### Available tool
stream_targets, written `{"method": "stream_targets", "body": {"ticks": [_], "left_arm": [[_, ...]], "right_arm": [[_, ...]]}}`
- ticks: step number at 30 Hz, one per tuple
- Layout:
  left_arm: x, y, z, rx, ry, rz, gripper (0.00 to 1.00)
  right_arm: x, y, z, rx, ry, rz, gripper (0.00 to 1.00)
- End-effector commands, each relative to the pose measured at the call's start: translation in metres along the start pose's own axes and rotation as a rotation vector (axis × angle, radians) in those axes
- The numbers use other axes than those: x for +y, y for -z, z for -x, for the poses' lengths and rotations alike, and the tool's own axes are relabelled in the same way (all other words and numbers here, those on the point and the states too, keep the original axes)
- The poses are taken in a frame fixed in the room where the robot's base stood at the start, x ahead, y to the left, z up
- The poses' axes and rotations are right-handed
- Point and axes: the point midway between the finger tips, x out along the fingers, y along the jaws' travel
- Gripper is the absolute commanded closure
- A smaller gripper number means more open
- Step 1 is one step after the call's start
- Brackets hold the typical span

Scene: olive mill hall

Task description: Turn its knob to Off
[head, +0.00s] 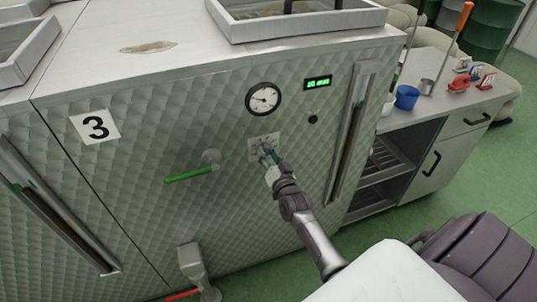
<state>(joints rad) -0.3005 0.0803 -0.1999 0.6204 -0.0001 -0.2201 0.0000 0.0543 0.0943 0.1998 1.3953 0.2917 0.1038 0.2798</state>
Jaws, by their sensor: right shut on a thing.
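The machine is a quilted metal cabinet (130,210) marked with a number 3 plate (95,127). On its front is a small pale dial plate (255,146) with a knob, below a round gauge (263,99). My right gripper (268,158) is at this plate, shut on the knob, which its fingers mostly hide. The knob's pointer position and the plate's markings are too small to read. My left gripper is not in view.
A green-handled lever (190,174) sticks out left of the knob. A lit green display (318,83) and a black button (313,119) are above right. A vertical bar handle (352,135) stands to the right. A side bench holds a blue cup (407,98).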

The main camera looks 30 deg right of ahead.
Motion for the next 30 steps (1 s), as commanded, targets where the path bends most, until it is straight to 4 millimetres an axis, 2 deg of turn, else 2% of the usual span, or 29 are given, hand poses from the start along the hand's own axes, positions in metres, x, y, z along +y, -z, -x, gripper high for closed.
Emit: {"method": "stream_targets", "body": {"ticks": [1, 18, 19, 23, 30], "left_arm": [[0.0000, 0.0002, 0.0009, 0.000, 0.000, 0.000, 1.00], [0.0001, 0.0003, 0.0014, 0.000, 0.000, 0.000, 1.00], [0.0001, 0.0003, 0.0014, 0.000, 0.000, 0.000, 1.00], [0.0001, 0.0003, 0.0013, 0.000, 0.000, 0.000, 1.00], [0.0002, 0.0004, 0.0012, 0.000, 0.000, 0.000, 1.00]], "right_arm": [[-0.0019, 0.0047, -0.0018, 0.010, 0.003, 0.014, 0.92], [-0.0018, 0.0049, -0.0019, 0.011, 0.003, 0.048, 0.92], [-0.0018, 0.0049, -0.0019, 0.011, 0.003, 0.048, 0.56], [-0.0015, 0.0040, -0.0016, 0.009, 0.003, 0.047, 0.34], [-0.0007, 0.0017, -0.0007, 0.004, 0.001, 0.046, 0.32]]}}
